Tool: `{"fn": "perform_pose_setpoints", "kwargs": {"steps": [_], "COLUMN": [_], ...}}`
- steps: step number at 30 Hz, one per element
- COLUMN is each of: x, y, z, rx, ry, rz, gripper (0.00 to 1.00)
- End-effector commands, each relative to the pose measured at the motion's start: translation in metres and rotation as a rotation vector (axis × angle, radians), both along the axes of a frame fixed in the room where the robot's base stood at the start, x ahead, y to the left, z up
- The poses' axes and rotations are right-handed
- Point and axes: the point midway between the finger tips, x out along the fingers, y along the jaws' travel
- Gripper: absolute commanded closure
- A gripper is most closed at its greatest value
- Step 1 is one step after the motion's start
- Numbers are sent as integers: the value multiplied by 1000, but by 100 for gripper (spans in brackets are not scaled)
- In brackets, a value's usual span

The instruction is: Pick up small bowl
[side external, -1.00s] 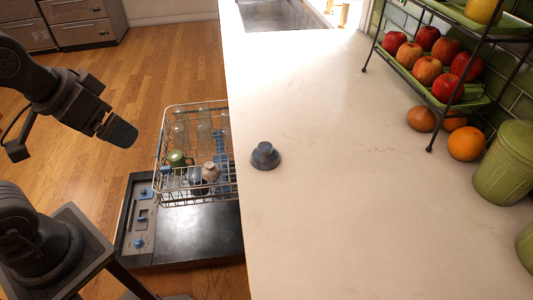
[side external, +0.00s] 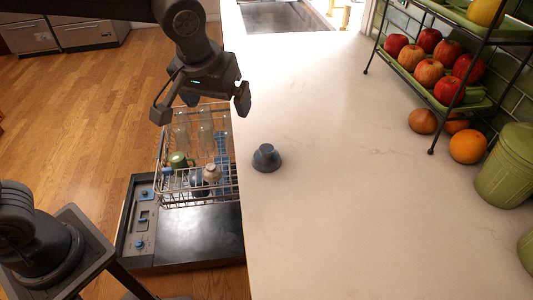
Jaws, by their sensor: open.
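The small bowl (side external: 267,159) is dark blue-grey and sits upside down on the white counter, its narrow foot facing up, near the counter's left edge. My gripper (side external: 202,108) is open and empty. In the picture it is above and to the left of the bowl, over the back of the dishwasher rack, and apart from the bowl. Nothing hides the bowl.
An open dishwasher rack (side external: 196,190) with glasses and a green mug (side external: 179,160) stands left of the counter (side external: 350,220). A tiered fruit stand (side external: 432,148), an orange (side external: 468,146) and a green canister (side external: 508,170) line the right. The counter around the bowl is clear.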

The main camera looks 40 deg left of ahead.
Motion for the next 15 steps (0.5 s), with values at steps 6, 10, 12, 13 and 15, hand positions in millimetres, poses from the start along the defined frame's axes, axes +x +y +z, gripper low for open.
{"fn": "perform_pose_setpoints", "kwargs": {"steps": [6, 10, 12, 13, 15], "x": [36, 43, 45, 46, 49], "y": [-48, -58, -58, -58, -56], "z": [-32, -41, -47, -51, -62], "rx": [16, 20, 22, 21, 22], "ry": [26, 26, 28, 28, 30], "rz": [80, 102, 107, 108, 109], "gripper": [3, 3, 3, 3, 3]}}
